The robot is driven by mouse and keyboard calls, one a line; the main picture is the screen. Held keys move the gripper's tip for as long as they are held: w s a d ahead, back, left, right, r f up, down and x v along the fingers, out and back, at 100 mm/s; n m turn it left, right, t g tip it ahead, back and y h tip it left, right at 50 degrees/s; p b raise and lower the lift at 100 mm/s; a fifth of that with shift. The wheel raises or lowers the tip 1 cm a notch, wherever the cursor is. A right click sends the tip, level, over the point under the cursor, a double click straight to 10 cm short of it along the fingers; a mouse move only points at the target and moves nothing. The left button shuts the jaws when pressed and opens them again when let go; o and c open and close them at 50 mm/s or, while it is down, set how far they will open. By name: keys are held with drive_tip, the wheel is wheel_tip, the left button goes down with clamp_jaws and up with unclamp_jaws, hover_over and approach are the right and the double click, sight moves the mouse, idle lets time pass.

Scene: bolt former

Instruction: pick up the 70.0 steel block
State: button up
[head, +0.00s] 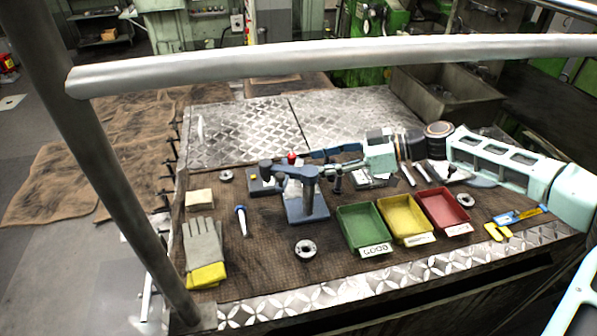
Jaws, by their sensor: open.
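No marking reading 70.0 is legible, so I cannot tell for sure which piece is the steel block. Several small grey metal bars (421,173) lie on the bench mat behind the yellow and red trays; the block may be among them. My gripper (335,172) is open at the end of my pale teal arm, which reaches in from the right. It is over the rear middle of the bench, left of the metal bars and close behind the blue stand (307,205). My arm hides part of the bench behind it, and the fingertips are small and hard to make out.
Green (348,238), yellow (386,231) and red (431,217) trays line the front right. Gloves (204,250), a beige block (199,199) and a metal ring (305,249) lie left and front. A grey rail (330,63) crosses the view. The front left mat has free room.

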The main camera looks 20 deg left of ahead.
sight(301, 163)
drive_tip(key=x, duration=0.1)
drive_tip(key=p+x, duration=0.1)
drive_tip(key=x, duration=0.2)
drive_tip(key=shift+s+a+r+p, duration=0.15)
drive_tip(key=shift+a+r+p, duration=0.1)
drive_tip(key=shift+r+p, duration=0.1)
drive_tip(key=shift+a+f, duration=0.3)
drive_tip(key=shift+a, duration=0.25)
clamp_jaws()
